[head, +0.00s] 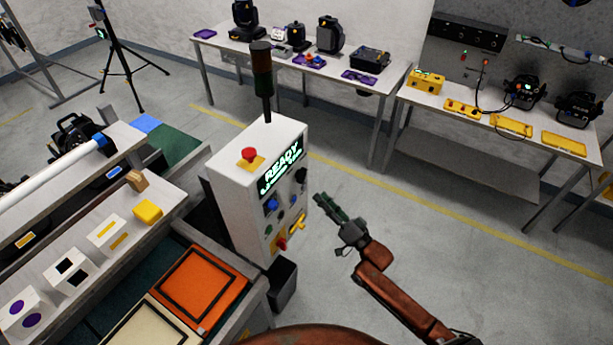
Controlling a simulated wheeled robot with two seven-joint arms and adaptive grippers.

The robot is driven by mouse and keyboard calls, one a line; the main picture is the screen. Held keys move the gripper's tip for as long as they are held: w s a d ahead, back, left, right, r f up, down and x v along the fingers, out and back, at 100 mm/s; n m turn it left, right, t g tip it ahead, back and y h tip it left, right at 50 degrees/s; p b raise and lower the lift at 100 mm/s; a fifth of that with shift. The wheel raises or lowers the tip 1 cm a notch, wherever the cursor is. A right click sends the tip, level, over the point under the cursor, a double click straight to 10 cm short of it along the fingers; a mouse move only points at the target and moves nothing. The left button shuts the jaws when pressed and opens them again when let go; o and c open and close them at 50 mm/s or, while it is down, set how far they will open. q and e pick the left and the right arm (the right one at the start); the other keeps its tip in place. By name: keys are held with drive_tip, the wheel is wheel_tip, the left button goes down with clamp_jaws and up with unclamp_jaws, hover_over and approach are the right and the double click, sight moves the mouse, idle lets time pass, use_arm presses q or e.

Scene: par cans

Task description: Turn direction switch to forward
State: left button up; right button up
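A white control box (237,190) stands in the middle, with a lit READY display (281,166) on its sloping face. Below the display are a blue knob (271,205), a black knob (301,175), small round buttons, a red and yellow switch (281,243) and a yellow handle (297,223). I cannot tell which control is the direction switch, or its setting; labels are too small. My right gripper (322,201) is just right of the panel, pointing up and left toward it, apparently apart from it and empty. Its finger gap is unclear. My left gripper is out of view.
A red mushroom button (249,154) and a dark signal tower (262,75) top the box. A bench with blocks (148,211) and an orange tray (197,287) lies left. Tables with stage lights stand behind. The floor to the right is clear.

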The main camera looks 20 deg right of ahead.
sight(305, 177)
drive_tip(key=shift+y, duration=0.5)
drive_tip(key=w+a+r, duration=0.1)
drive_tip(key=w+a+r+p, duration=0.1)
drive_tip(key=w+r, duration=0.1)
drive_tip(key=w+a+r, duration=0.1)
drive_tip(key=w+r, duration=0.1)
drive_tip(key=shift+w+a+r, duration=0.15)
drive_tip(key=shift+a, duration=0.1)
drive_tip(key=shift+w+a+r+p, duration=0.2)
drive_tip(key=shift+w+p, duration=0.15)
drive_tip(key=shift+w, duration=0.25)
drive_tip(key=shift+f, duration=0.1)
drive_tip(key=shift+c, duration=0.2)
clamp_jaws()
